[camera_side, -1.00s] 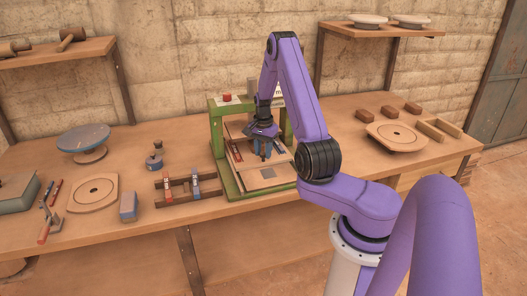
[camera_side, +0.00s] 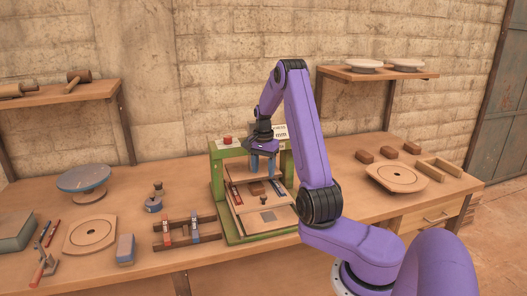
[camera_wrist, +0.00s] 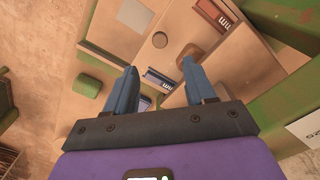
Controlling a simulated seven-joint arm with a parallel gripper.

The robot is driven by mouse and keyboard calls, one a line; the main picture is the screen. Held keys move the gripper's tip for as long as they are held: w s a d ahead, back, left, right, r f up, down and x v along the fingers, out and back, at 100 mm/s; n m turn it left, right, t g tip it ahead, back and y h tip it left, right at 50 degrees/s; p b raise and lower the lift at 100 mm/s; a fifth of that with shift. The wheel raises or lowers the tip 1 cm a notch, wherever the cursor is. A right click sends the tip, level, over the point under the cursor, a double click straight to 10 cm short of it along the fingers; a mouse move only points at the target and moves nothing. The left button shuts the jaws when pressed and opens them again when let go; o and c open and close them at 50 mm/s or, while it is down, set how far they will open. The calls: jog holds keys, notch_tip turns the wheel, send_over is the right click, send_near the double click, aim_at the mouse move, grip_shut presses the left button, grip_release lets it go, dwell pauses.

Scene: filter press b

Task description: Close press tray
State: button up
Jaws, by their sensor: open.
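The press tray (camera_side: 282,217) is a light wooden board with a grey square near its front edge and a small dark knob (camera_side: 263,200). It sticks out from the front of the green press frame (camera_side: 217,180). In the wrist view the tray (camera_wrist: 172,16) and its round knob (camera_wrist: 160,40) show near the top. My gripper (camera_side: 263,174) is open and empty, with blue fingers pointing down above the tray, behind the knob and apart from it. The open fingers also show in the wrist view (camera_wrist: 158,80). A brown block (camera_side: 257,188) lies below the fingers, between red and blue clamps.
The green posts stand close on both sides of my gripper. A wooden rack (camera_side: 188,233) with red and blue clamps stands left of the press. A blue-grey block (camera_side: 125,250) and a turntable (camera_side: 83,178) are further left.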

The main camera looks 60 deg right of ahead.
notch_tip(320, 180, up, 7)
dwell(0.3)
jog(key=shift+f, duration=0.1)
